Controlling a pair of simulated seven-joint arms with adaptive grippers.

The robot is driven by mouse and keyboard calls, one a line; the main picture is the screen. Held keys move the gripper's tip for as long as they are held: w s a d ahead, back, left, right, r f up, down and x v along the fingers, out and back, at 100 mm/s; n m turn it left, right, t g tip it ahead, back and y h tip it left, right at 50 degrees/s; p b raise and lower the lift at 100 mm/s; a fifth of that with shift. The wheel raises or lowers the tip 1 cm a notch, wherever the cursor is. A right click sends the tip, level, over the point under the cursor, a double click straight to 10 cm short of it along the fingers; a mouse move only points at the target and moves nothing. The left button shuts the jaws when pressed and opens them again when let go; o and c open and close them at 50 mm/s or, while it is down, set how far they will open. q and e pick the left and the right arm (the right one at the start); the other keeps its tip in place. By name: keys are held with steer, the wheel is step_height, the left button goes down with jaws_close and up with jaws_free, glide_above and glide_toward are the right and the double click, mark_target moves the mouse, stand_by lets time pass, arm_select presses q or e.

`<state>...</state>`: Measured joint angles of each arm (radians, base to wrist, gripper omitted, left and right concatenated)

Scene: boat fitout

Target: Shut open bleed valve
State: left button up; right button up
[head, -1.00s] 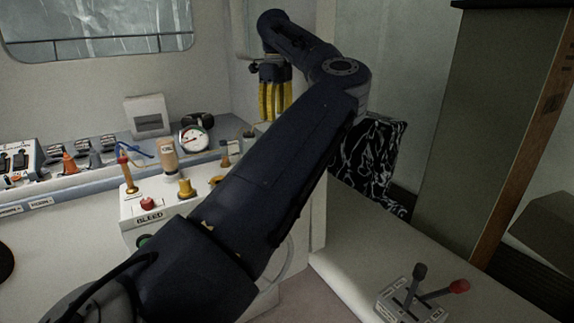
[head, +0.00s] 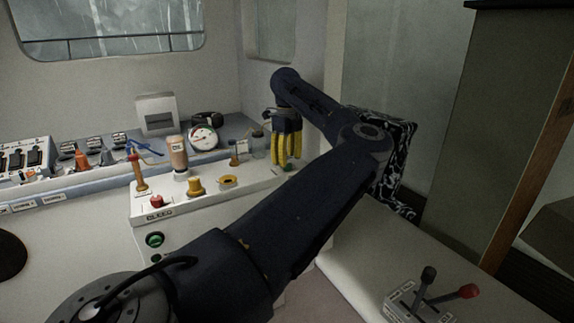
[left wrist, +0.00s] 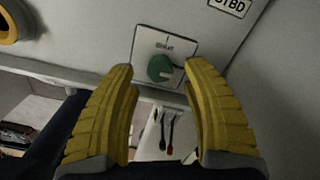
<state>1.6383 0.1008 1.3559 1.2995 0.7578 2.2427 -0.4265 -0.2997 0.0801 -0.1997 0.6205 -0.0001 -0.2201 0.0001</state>
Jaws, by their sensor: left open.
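A white panel (head: 139,212) with a BLEED label on its front stands left of my arm in the head view. A red knob (head: 156,201), a yellow knob (head: 195,186) and a yellow ring-shaped fitting (head: 228,181) are on its top. My left gripper (head: 284,166) points its yellow fingers down over the panel's right end. In the left wrist view, the open, empty left gripper (left wrist: 158,70) has a green knob (left wrist: 160,68) on a labelled white plate (left wrist: 148,42) in line with the gap between its fingertips. I cannot read that plate's label surely or tell whether the fingers touch the knob.
A bottle (head: 179,158), a round gauge (head: 203,138) and a copper-coloured upright fitting (head: 139,175) stand close left of the gripper. Levers (head: 429,290) rise from a box at the lower right. A dark patterned thing (head: 400,165) is behind my arm.

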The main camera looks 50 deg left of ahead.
arm_select(q)
steer(key=shift+f, duration=1.25)
jaws_close()
